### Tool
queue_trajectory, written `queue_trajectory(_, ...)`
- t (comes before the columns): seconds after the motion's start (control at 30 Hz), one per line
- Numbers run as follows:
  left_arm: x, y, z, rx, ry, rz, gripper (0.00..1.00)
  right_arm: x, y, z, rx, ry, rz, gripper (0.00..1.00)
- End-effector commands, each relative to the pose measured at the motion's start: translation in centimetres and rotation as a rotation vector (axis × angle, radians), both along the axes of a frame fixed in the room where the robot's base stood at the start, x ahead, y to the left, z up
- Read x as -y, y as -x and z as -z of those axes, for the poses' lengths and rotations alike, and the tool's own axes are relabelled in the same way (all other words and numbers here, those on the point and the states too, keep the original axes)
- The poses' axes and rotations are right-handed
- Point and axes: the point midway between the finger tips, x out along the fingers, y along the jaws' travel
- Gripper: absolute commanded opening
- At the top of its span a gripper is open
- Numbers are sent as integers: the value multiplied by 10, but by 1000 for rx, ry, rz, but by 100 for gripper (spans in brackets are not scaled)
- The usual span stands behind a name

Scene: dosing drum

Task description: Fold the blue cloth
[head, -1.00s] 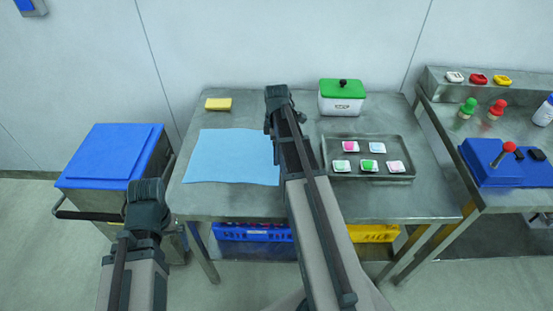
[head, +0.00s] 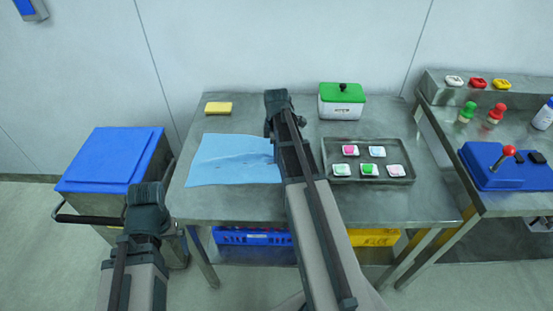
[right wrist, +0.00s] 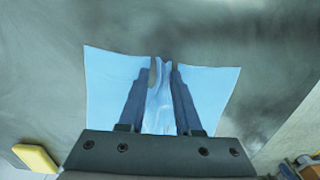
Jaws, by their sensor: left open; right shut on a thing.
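The blue cloth (head: 230,162) lies on the steel table, spread out but wrinkled, with creases running towards its right edge. My right gripper (head: 272,125) is at the cloth's right side, and its arm hides part of that edge. In the right wrist view the right gripper (right wrist: 165,72) is shut on the cloth (right wrist: 110,85), which bunches up into folds between the fingers. My left gripper (head: 146,200) is open and empty, in front of the table's left end, beside the blue-lidded bin and apart from the cloth.
A yellow sponge (head: 218,108) lies behind the cloth. A white box with a green lid (head: 342,97) and a steel tray (head: 400,181) of several small packets stand right of my right arm. A blue-lidded bin (head: 115,160) stands left of the table. Bare table surrounds the cloth.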

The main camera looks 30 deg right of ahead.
Motion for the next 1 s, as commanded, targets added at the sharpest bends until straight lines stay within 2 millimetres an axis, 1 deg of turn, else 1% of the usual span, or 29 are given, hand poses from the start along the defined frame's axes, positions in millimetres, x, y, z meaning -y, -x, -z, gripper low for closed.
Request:
queue_trajectory(0.03,0,0,1,0,0,0,100,0,0,1,0,0,0,22)
queue_trajectory(0.2,0,0,1,0,0,0,100,0,0,1,0,0,0,7)
queue_trajectory(0.3,0,0,1,0,0,0,100,0,0,1,0,0,0,0)
queue_trajectory(0.67,0,0,1,0,0,0,100,0,0,0,1,1,0,0)
queue_trajectory(0.77,0,0,-3,0,0,0,100,-1,-1,-3,1,1,0,0)
queue_trajectory(0.87,0,0,-13,0,0,0,100,-6,-5,-13,1,1,-2,0)
queue_trajectory(1.0,0,0,-38,0,0,0,100,-20,-13,-38,1,1,-3,0)
